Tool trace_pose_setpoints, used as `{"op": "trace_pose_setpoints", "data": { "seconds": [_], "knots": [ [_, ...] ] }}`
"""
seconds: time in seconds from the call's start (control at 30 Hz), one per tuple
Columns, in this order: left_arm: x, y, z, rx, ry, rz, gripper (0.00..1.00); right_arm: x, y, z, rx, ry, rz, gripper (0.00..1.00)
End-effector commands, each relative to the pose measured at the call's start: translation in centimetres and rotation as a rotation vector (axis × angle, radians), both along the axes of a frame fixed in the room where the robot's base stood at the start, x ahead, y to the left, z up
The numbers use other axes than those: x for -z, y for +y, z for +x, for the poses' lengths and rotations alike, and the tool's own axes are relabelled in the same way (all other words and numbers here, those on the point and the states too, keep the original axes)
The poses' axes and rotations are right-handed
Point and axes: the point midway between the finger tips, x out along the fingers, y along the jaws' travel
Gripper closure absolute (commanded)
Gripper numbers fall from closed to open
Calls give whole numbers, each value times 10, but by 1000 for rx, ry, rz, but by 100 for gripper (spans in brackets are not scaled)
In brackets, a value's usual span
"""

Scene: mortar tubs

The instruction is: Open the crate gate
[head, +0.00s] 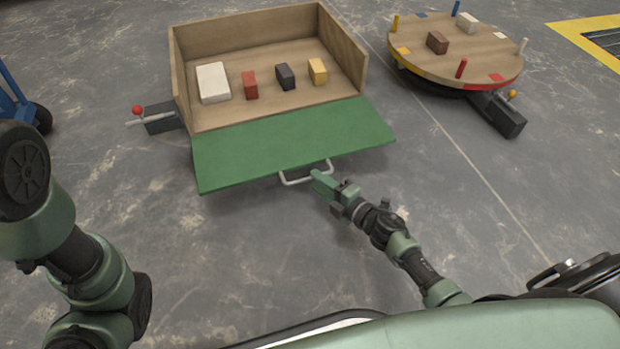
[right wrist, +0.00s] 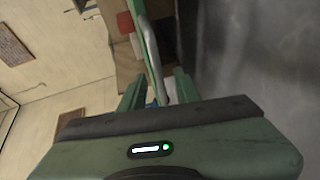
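The wooden crate (head: 345,52) stands open at its front, with its green gate (head: 290,145) swung down and outward, lying nearly flat towards me. The pale metal handle (head: 290,181) is on the gate's front edge. My right gripper (head: 320,180) is at the right part of this handle. In the right wrist view, the fingers of my right gripper (right wrist: 160,88) are apart, with the handle (right wrist: 151,52) running between them and a gap beside it. The gate's green edge (right wrist: 143,40) also shows there. My left arm shows at the left, but its gripper is out of view.
White (head: 213,82), red (head: 250,85), black (head: 285,77) and yellow (head: 318,71) blocks stand in the crate. A red-knobbed lever (head: 137,111) is at the crate's left side. A round wooden turntable (head: 470,60) stands at the right. The floor between is clear.

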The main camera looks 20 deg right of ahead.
Motion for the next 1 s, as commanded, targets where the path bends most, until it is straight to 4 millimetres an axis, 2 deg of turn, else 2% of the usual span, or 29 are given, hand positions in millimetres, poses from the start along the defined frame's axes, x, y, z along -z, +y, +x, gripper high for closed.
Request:
{"op": "trace_pose_setpoints", "data": {
  "seconds": [0.03, 0.2, 0.53, 0.57, 0.67, 1.0],
  "knots": [
    [8, 0, 0, 0, 0, 0, 100, 4, 3, 9, 1, -4, -1, 68],
    [15, 0, 0, 0, 0, 0, 100, 6, 11, 24, 1, -1, -1, 68],
    [15, 0, 0, 0, 0, 1, 100, 5, 13, 29, 1, -1, 1, 68],
    [15, 0, 0, 0, 0, 1, 100, 5, 13, 29, 1, -1, 1, 71],
    [15, 0, 0, 0, -1, 1, 100, 5, 13, 29, 1, -1, 1, 99],
    [15, 0, 0, 0, 0, 1, 100, 5, 13, 29, 1, -1, 1, 100]
  ]
}}
